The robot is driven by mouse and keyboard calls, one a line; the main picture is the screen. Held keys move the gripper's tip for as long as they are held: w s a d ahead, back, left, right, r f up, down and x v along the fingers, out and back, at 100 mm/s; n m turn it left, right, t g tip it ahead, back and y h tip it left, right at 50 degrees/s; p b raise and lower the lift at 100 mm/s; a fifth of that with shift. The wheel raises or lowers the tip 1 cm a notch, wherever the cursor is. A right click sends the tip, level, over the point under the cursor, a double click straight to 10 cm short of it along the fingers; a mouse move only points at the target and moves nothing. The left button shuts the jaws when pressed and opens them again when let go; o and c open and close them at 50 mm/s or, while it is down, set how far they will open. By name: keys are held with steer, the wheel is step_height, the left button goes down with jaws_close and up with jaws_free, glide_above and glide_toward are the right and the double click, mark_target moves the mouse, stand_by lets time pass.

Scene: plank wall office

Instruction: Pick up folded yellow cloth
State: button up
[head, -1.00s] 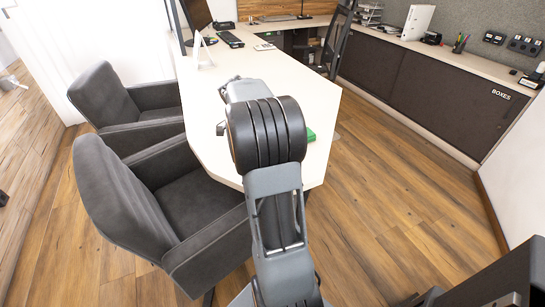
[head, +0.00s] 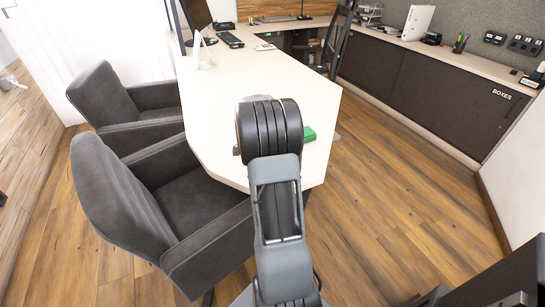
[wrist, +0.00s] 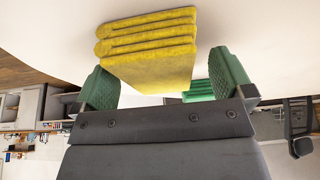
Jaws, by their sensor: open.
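The folded yellow cloth (wrist: 148,48) shows large in the wrist view, its stacked layers lying on the white desk. My gripper (wrist: 164,78) is open, with one green pad on the left and the other on the right. In that view the cloth lies between and above the pads, and its lower end reaches into the gap. I cannot tell whether a pad touches it. In the head view my own arm hides both the gripper and the cloth.
A green object (head: 309,135) lies on the white desk (head: 225,70), right of my arm; a green ribbed object (wrist: 198,90) shows past the cloth in the wrist view. Grey armchairs (head: 165,205) stand along the desk's left side. Wooden floor (head: 400,200) is clear on the right.

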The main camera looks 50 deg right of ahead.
steer(key=shift+f, duration=0.1)
steer(key=c, duration=1)
steer(key=shift+r, duration=0.7)
step_height(320, 180, up, 2)
steer(key=shift+r+p, duration=0.2)
steer(key=shift+p, duration=0.1)
steer(key=s+a+r, duration=0.7)
steer(key=a+r, duration=0.2)
steer(key=a, duration=0.2)
steer(key=shift+s+a+r, duration=0.15)
steer(key=shift+s+a, duration=0.15)
steer(key=shift+s, duration=0.1)
